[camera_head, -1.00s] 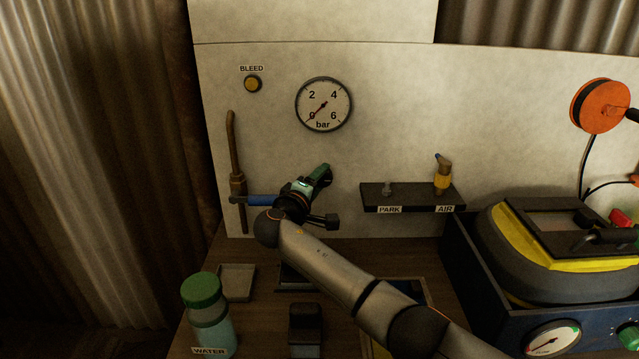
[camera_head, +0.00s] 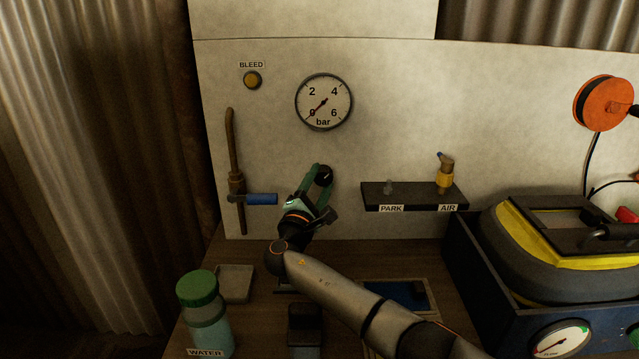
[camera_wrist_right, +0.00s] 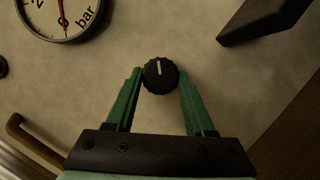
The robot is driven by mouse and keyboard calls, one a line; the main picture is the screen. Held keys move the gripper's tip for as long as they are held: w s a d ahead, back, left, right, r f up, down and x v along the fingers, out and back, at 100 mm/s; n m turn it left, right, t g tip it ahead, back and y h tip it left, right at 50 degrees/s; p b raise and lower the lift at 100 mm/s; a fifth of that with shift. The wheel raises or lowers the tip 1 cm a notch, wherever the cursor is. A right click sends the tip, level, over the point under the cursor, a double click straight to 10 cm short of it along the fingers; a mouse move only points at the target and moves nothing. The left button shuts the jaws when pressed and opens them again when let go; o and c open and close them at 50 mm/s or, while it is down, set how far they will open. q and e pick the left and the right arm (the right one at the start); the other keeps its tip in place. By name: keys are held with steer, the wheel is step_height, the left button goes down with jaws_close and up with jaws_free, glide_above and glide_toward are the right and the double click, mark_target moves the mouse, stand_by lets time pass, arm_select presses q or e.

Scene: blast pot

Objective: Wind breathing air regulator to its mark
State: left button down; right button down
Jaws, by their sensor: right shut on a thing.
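A small black knob (camera_head: 324,174) with a white pointer line sits on the pale wall panel, below the round bar gauge (camera_head: 324,102). It also shows in the right wrist view (camera_wrist_right: 160,76), with its line pointing nearly straight up there. My right gripper (camera_head: 321,178) has its green fingers on both sides of the knob and is closed on it. The gauge's red needle points at about 0. I cannot make out a mark around the knob. My left gripper is not in view.
A blue-handled lever (camera_head: 260,199) on a brown pipe is left of my gripper, below the yellow BLEED button (camera_head: 252,80). A dark PARK/AIR shelf (camera_head: 415,196) juts out at right. A WATER bottle (camera_head: 203,310) and grey tray (camera_head: 234,283) stand on the bench.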

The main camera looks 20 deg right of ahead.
steer(key=shift+n, duration=0.7)
steer(key=shift+c, duration=1.3)
jaws_free()
steer(key=shift+s+a+f+p, duration=0.1)
steer(key=shift+s+a+p, duration=0.2)
steer(key=shift+s+p, duration=0.1)
steer(key=p+v, duration=0.3)
steer(key=v, duration=0.8)
steer(key=shift+s+f, duration=0.25)
steer(key=shift+s, duration=0.05)
